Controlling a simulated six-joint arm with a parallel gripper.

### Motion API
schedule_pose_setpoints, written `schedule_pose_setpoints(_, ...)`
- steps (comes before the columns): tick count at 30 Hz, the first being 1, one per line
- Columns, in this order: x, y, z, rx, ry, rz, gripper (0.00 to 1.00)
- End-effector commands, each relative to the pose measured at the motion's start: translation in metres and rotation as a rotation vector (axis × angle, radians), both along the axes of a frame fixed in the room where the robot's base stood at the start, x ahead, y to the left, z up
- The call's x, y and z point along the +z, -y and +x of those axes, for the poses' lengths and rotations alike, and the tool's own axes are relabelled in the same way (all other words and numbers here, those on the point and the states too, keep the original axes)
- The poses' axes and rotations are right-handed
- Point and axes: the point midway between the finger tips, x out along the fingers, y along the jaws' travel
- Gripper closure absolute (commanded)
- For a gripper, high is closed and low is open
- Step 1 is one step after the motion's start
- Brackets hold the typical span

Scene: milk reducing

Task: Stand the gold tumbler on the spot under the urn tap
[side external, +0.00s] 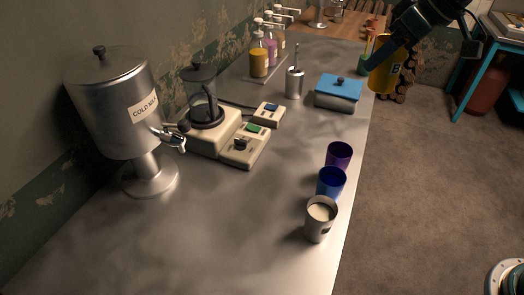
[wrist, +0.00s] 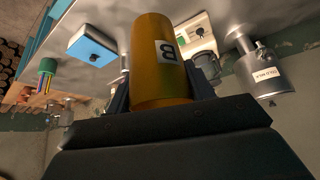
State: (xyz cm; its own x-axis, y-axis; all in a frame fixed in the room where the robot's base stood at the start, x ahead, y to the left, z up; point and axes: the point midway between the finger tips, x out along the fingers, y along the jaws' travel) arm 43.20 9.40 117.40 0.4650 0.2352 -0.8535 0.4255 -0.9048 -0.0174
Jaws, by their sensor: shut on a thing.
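My gripper (side external: 376,60) is shut on the gold tumbler (side external: 391,66), which has a pale label with a dark "B". It holds the tumbler up at the far right edge of the counter. The wrist view shows the tumbler (wrist: 158,65) between the two jaws. The steel urn (side external: 112,105), labelled "COLD MILK", stands at the left; its tap (side external: 172,136) points right. The counter under the tap is bare, and I cannot make out a marked spot. The urn also shows in the wrist view (wrist: 262,78).
Purple (side external: 339,154), blue (side external: 330,182) and milk-filled metal (side external: 320,220) cups line the counter's right edge. A blender-like machine (side external: 205,125) stands right of the urn. A blue-lidded box (side external: 339,92), metal canister (side external: 294,84) and pump bottles (side external: 262,56) stand farther back. The middle counter is clear.

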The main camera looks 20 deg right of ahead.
Motion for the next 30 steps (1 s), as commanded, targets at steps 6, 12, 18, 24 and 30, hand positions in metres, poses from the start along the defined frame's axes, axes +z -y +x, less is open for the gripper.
schedule_pose_setpoints(6, 0.0, -0.076, 0.005, 0.37, -0.004, 0.005, 0.7)
schedule_pose_setpoints(12, -0.001, -0.127, -0.002, 0.648, 0.008, 0.006, 0.7)
schedule_pose_setpoints(18, -0.002, -0.155, -0.01, 0.82, 0.019, 0.007, 0.7)
schedule_pose_setpoints(24, -0.003, -0.175, -0.017, 0.947, 0.031, 0.008, 0.7)
schedule_pose_setpoints(30, -0.024, -0.174, -0.017, 0.941, 0.028, 0.009, 0.7)
